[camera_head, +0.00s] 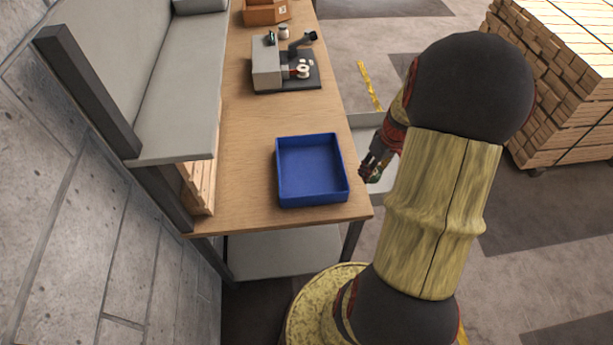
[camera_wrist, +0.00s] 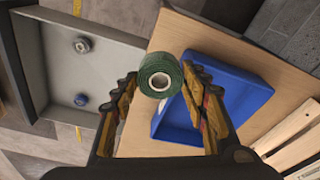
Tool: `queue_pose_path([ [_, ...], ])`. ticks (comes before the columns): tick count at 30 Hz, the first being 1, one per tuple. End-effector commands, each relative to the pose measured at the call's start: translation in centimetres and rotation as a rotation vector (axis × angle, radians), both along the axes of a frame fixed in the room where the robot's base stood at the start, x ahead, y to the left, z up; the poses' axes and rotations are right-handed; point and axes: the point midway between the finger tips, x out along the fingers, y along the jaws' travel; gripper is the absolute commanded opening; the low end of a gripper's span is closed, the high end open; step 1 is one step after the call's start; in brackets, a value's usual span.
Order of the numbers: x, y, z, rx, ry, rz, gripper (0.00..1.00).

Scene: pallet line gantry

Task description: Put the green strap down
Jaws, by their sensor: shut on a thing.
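The green strap (camera_wrist: 160,75) is a small roll with a pale round core. In the wrist view it sits between the fingertips of my gripper (camera_wrist: 160,95), which is shut on it. In the head view my gripper (camera_head: 371,170) is just off the right edge of the table, to the right of the blue tray, and my arm hides part of it.
An empty blue tray (camera_head: 311,200) stands near the front of the wooden table (camera_head: 240,150). A grey tray (camera_wrist: 60,70) with two small round items lies beside the table. A machine (camera_head: 267,70) and a cardboard box (camera_head: 266,14) are farther back. The table's middle is clear.

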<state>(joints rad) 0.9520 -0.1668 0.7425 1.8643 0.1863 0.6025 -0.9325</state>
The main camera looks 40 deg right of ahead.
Motion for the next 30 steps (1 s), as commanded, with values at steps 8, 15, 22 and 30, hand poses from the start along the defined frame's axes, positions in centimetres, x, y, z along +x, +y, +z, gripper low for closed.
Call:
queue_pose_path([
  [8, 3.9, 2.6, -2.1, 0.001, 0.001, 0.018, 0.15],
  [15, 8.2, 5.3, -5.0, 0.003, 0.002, 0.016, 0.15],
  [22, 10.5, 6.7, -8.3, 0.001, 0.001, 0.012, 0.15],
  [30, 11.6, 7.3, -9.6, 0.0, 0.0, 0.011, 0.15],
])
